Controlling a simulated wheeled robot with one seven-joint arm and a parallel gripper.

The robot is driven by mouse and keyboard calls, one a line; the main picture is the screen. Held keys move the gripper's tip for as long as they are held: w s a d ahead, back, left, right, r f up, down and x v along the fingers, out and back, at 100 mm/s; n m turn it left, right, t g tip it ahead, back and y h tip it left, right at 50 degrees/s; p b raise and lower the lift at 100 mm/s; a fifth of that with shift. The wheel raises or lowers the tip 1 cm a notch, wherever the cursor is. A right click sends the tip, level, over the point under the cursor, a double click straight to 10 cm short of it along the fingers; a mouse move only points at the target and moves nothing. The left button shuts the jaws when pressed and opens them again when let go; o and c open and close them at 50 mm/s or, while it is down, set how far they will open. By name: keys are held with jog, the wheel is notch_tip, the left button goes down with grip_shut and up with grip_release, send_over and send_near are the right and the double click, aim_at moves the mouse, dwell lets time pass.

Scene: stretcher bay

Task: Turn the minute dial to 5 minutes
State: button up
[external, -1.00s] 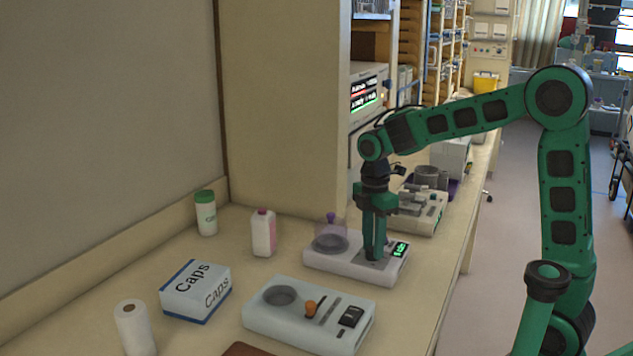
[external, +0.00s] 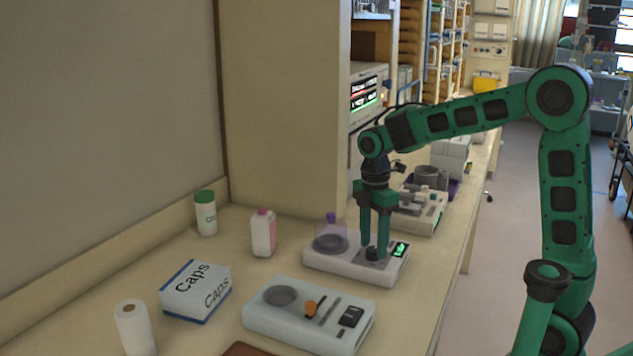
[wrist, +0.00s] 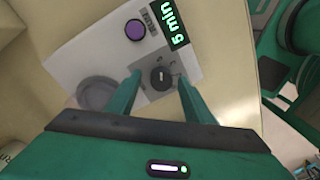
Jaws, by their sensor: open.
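The black minute dial (wrist: 161,78) sits on a white device (external: 320,261) on the bench. The device's green display reads "5 min" in the wrist view (wrist: 173,24). My gripper (external: 374,254) points down over the device with its fingers spread. In the wrist view the fingertips (wrist: 158,77) stand on either side of the dial with gaps. The dial also shows between the fingers in the external view (external: 375,254). A purple knob (wrist: 135,29) and a round grey plate (wrist: 97,93) are on the same device.
A second device with an orange knob (external: 310,307) stands in front. A caps box (external: 196,291), a pink-labelled bottle (external: 263,233), a green-lidded jar (external: 206,213) and a white roll (external: 134,328) stand to the left. Another device (external: 425,212) stands behind my gripper.

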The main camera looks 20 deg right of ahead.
aim_at(372, 247)
notch_tip(372, 247, up, 10)
jog(key=shift+w, duration=0.3)
jog(key=shift+d+r, duration=0.1)
jog(key=shift+d, duration=0.05)
jog(key=s+d+f+m, duration=0.25)
jog(key=d+m, duration=0.25)
jog(key=d, duration=0.3)
jog(key=s+d+f+m, duration=0.1)
jog(key=s+d+m, duration=0.25)
jog(key=d, duration=0.45)
jog(key=s+d+f+m, duration=0.1)
jog(key=s+d+m, duration=0.1)
jog(key=d+m, duration=0.45)
jog(key=s+d+f+m, duration=0.4)
jog(key=s+d+m, duration=0.1)
jog(key=s, duration=0.3)
jog(key=s+d+f+m, duration=0.4)
jog(key=s+d+m, duration=0.2)
jog(key=s+d, duration=0.1)
jog(key=shift+s+f, duration=0.15)
jog(key=shift+s, duration=0.55)
